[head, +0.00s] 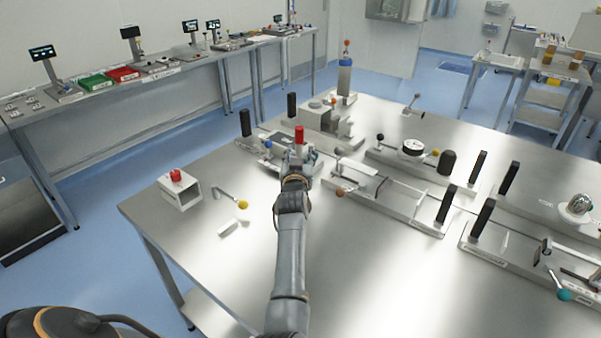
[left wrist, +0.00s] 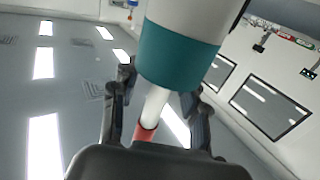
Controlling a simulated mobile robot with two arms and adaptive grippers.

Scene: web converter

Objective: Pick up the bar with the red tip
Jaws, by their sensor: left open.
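A red tip (head: 299,134) stands up just beyond my left gripper (head: 297,166) in the head view. The gripper hides most of what is below the tip. In the left wrist view, a thin white bar (left wrist: 155,108) with a red end (left wrist: 145,132) lies between the two open fingers of my left gripper (left wrist: 158,85). A thick white cylinder with a teal band (left wrist: 180,55) is right in front of the fingers, close to the camera. Whether the fingers touch the bar cannot be told. My right gripper is in neither view.
The metal table (head: 230,270) carries several fixtures with black upright handles, on the right and at the back. A white block with a red button (head: 176,176) and a yellow-knobbed lever (head: 242,204) stand to the left.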

